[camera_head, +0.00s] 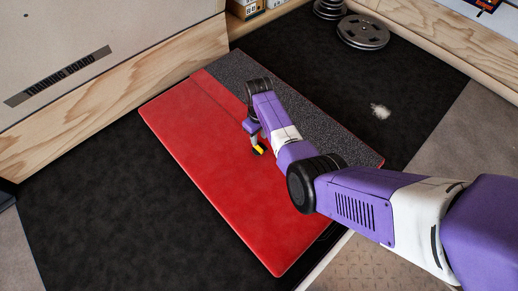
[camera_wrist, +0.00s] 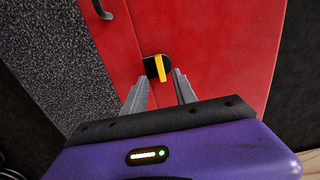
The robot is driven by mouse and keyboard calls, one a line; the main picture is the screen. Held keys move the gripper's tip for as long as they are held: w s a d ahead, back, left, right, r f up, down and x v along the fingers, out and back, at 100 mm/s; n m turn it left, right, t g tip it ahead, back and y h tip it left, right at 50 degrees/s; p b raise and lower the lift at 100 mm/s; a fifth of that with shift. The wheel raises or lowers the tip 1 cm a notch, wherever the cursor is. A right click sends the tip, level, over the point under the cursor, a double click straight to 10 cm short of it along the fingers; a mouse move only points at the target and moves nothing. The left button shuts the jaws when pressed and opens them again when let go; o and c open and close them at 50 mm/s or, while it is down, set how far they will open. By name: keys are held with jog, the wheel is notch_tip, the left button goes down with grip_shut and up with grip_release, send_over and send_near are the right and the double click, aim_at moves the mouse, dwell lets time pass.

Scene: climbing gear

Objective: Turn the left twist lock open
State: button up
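The lock also shows in the head view (camera_head: 259,150), just below my gripper (camera_head: 254,138). In the wrist view my gripper (camera_wrist: 160,76) is open, with one finger on each side of the lever. I cannot tell whether the fingers touch it. A second twist lock is not clearly visible; my arm covers part of the panel.
A black handle-like part (camera_wrist: 103,9) shows at the top of the wrist view. A speckled grey strip (camera_head: 318,130) borders the red panel. A wooden-edged board (camera_head: 110,100) stands left.

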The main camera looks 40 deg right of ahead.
aim_at(259, 148)
notch_tip(259, 148, down, 7)
jog(key=b, duration=0.4)
jog(key=shift+f, duration=0.1)
jog(key=shift+c, duration=0.2)
grip_shut()
